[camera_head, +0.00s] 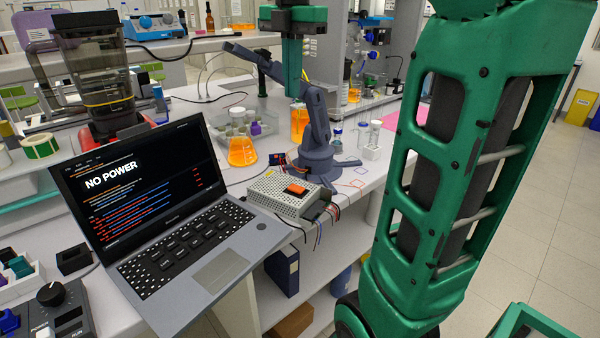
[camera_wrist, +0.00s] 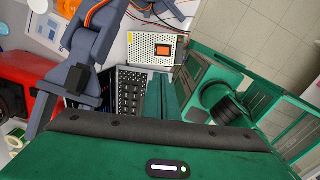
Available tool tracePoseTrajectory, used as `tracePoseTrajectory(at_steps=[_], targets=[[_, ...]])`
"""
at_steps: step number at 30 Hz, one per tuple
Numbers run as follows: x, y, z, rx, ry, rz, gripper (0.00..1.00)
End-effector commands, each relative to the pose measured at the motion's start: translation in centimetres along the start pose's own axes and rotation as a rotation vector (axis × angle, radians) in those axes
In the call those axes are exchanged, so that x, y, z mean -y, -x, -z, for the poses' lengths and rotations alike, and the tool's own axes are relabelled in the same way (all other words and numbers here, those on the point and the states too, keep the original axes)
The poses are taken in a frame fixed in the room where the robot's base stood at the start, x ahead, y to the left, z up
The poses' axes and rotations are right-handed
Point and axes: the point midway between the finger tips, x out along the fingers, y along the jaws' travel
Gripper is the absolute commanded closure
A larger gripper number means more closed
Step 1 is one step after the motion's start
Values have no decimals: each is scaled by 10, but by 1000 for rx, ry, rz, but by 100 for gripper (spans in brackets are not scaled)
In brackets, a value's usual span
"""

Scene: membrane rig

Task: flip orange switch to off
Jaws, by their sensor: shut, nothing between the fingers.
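The orange switch (camera_head: 297,189) sits on top of a pale perforated power supply box (camera_head: 270,197) near the bench's front edge. In the wrist view the switch (camera_wrist: 162,55) shows on the box (camera_wrist: 143,46) at upper middle. Which way the switch is tipped is too small to tell. My gripper (camera_head: 292,94) is green, points down and hangs above and apart from the box in the head view. It is shut and empty. In the wrist view its fingers (camera_wrist: 168,92) show below the box, partly hidden by the gripper's body.
An open laptop (camera_head: 170,230) left of the box reads "NO POWER". A blue-grey tabletop arm (camera_head: 316,130) stands right behind the box. An orange-filled flask (camera_head: 242,151) stands farther back. Wires (camera_head: 322,218) hang from the box over the bench edge.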

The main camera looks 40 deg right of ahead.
Motion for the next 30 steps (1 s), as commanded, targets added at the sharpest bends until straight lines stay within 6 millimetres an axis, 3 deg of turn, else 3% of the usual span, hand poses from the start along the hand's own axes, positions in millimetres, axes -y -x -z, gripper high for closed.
tracePoseTrajectory(at_steps=[5, 17, 23, 30], targets=[[-6, 7, 1, 1, 79, 1, 100], [-6, 5, 3, 1, 87, 2, 100], [-6, -17, 3, -1, 87, 3, 100], [-6, -61, 3, -1, 86, 3, 100]])
